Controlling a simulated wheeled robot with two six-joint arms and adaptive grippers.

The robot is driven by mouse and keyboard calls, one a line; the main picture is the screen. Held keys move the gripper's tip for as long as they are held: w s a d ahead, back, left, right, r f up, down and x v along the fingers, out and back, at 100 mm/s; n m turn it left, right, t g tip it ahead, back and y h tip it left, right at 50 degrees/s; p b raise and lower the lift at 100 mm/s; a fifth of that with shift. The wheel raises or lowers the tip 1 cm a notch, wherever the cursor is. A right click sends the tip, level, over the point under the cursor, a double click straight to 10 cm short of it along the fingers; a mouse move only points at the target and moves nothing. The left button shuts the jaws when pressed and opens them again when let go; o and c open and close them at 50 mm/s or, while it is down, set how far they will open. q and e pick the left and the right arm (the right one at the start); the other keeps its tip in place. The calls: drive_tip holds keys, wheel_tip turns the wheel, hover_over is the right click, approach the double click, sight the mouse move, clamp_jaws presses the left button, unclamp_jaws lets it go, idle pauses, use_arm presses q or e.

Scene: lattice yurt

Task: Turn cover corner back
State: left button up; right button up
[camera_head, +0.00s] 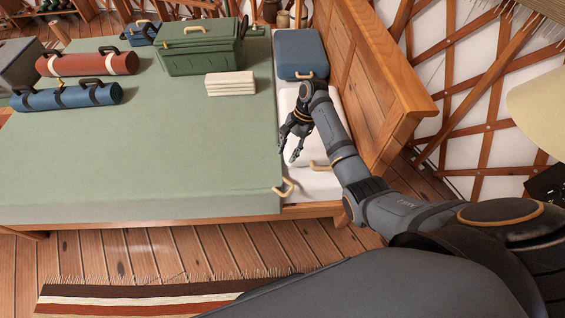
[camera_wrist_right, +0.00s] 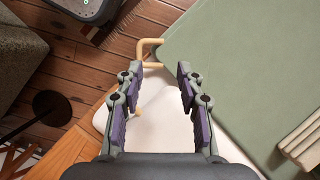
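The green cover (camera_head: 140,160) lies flat over most of the bed. A tan loop handle (camera_head: 284,188) sits at its near right corner; the loop also shows in the right wrist view (camera_wrist_right: 150,52), beyond the fingertips. My right gripper (camera_head: 288,156) hangs near the cover's right edge, on the far side of the loop. In the right wrist view its fingers (camera_wrist_right: 160,70) are spread, with nothing between them, and apart from the loop. My left gripper is in neither view.
A blue pillow (camera_head: 300,50) and a white pillow (camera_head: 318,182), each with a tan loop, lie beside the wooden headboard (camera_head: 375,60). A green case (camera_head: 200,55), folded cream cloth (camera_head: 230,84), red roll (camera_head: 88,63) and blue roll (camera_head: 66,97) rest on the cover.

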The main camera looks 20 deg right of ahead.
drive_tip(key=v, duration=0.2)
drive_tip(key=shift+d+r, duration=0.1)
drive_tip(key=shift+r, duration=0.2)
drive_tip(key=shift+f, duration=0.1)
